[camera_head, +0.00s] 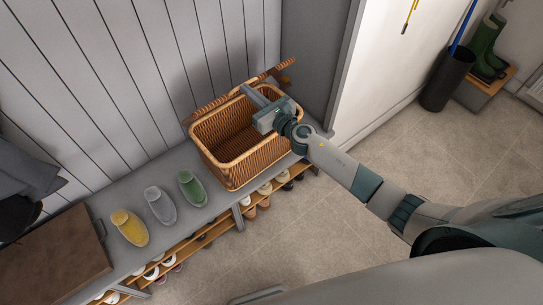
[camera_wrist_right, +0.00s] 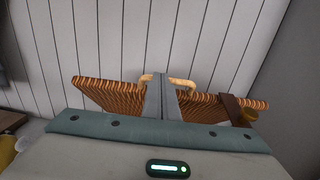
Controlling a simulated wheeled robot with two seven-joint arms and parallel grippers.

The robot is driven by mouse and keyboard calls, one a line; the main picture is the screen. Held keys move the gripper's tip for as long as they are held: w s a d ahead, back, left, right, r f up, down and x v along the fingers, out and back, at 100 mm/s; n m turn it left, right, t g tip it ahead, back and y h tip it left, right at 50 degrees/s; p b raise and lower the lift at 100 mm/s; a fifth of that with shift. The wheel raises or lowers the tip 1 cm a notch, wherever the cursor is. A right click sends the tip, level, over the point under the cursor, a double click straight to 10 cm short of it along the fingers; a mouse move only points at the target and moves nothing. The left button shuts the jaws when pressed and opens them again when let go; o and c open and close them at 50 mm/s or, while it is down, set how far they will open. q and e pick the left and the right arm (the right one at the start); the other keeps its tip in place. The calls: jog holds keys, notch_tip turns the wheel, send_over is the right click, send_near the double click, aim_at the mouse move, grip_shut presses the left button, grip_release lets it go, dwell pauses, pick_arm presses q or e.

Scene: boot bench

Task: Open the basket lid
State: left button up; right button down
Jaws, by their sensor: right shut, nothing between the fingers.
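The brown wicker basket (camera_head: 235,172) stands on the grey bench, and I can see into its empty-looking inside. Its lid (camera_head: 205,108) is raised at the back, seen nearly edge-on, close to the panelled wall. In the right wrist view the lid (camera_wrist_right: 118,97) spans the picture, with a pale loop handle (camera_wrist_right: 183,82) at its top edge, partly hidden by my fingers. My right gripper (camera_head: 246,89) reaches over the basket to the lid. Its fingers (camera_wrist_right: 160,80) are shut and empty in front of the lid; I cannot tell whether they touch it. My left gripper is not in view.
Yellow, grey and green shoes (camera_head: 163,205) lie on the bench (camera_head: 110,205) left of the basket. A brown box (camera_head: 50,260) is at the lower left. Shelves with several shoes (camera_head: 263,188) are below. A dark bin (camera_head: 447,80) and green boots (camera_head: 487,45) stand far right.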

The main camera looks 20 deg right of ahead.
jog(key=w+a+r+p, duration=0.3)
jog(key=w+r, duration=0.3)
jog(key=w, duration=0.3)
jog(key=shift+w+a+r, duration=0.25)
jog(key=shift+w+a, duration=0.15)
jog(key=shift+a, duration=0.15)
